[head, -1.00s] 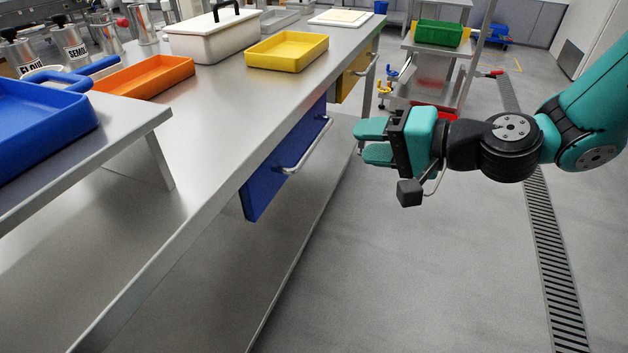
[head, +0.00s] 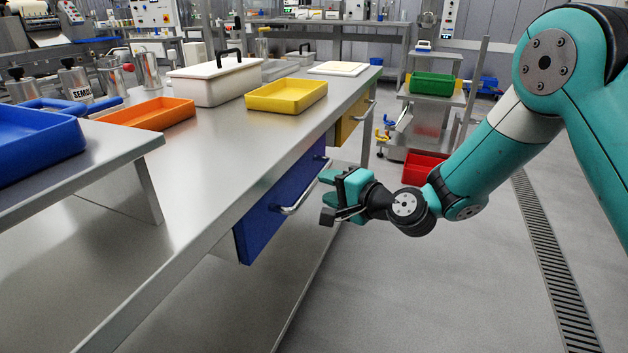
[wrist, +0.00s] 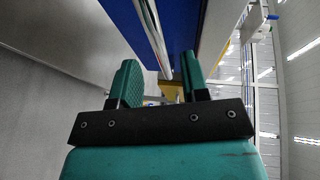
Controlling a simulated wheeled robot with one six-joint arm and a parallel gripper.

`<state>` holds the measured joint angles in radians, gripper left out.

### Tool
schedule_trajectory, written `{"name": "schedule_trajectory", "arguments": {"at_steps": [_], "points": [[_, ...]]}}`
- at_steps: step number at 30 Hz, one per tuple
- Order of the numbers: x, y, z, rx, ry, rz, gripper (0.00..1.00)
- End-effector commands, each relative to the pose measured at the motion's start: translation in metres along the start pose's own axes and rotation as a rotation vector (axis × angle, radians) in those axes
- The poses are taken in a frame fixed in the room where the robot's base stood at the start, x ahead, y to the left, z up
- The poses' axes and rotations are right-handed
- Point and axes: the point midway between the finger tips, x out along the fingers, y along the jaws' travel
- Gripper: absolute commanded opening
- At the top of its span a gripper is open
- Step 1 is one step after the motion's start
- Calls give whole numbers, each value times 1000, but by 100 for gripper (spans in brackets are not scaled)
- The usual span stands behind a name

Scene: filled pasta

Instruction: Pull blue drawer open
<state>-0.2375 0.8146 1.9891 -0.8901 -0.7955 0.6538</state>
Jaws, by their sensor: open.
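The blue drawer (head: 275,212) is set under the steel table's edge and looks closed. Its silver bar handle (head: 301,197) runs along its front. My gripper (head: 328,187) is open at the right end of the handle in the head view. In the wrist view, my gripper (wrist: 158,85) has its two teal fingers apart, with the handle (wrist: 153,38) running between or just above them. The blue drawer front (wrist: 185,22) fills the top there. I cannot tell whether the fingers touch the handle.
The steel table (head: 215,150) carries a yellow tray (head: 286,96), an orange tray (head: 150,114) and a white lidded box (head: 214,80). A yellow drawer (head: 350,122) is farther along. A cart with a green bin (head: 433,84) stands behind.

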Motion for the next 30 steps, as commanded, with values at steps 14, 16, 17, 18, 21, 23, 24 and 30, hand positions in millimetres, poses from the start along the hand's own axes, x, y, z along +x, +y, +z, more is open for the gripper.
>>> {"name": "schedule_trajectory", "arguments": {"at_steps": [14,16,17,18,21,23,24,30], "points": [[50,1,0,1,0,1,42],[50,1,0,1,0,1,42],[50,1,0,1,0,1,42],[50,1,0,1,0,1,42],[50,1,0,1,0,1,35],[50,1,0,1,0,1,21],[50,1,0,1,0,1,12],[50,1,0,0,0,2,0]]}}
